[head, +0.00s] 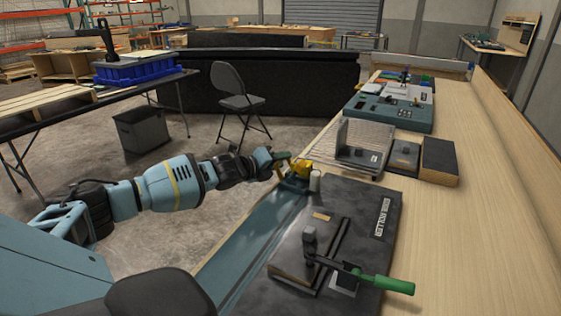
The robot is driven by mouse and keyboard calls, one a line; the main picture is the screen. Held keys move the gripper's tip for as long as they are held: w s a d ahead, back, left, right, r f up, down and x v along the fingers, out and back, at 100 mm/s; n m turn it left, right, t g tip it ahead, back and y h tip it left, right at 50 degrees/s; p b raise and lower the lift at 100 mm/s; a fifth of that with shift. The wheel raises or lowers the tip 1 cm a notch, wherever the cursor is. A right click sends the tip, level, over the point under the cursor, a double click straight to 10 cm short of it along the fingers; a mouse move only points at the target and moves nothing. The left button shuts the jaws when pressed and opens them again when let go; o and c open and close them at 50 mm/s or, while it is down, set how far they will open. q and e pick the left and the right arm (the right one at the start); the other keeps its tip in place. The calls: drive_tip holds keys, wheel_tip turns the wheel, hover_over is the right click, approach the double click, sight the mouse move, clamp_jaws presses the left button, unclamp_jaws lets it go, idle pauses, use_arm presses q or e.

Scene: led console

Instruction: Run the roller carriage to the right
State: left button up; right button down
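The roller carriage (302,168) is a yellow block with a pale upright roller (315,180) beside it. It sits at the far end of a blue-grey rail (245,240) along the left edge of the dark edge-roller panel (345,215). My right gripper is out of view.
A toggle clamp with a green handle (385,282) stands on the near part of the panel. Beyond are a wire-mesh fixture (365,145), dark boxes (438,160) and a teal console (388,112). The wooden bench (450,235) is clear to the right.

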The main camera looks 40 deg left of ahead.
use_arm(q)
drive_tip(key=shift+w, duration=0.2)
clamp_jaws()
idle(0.3)
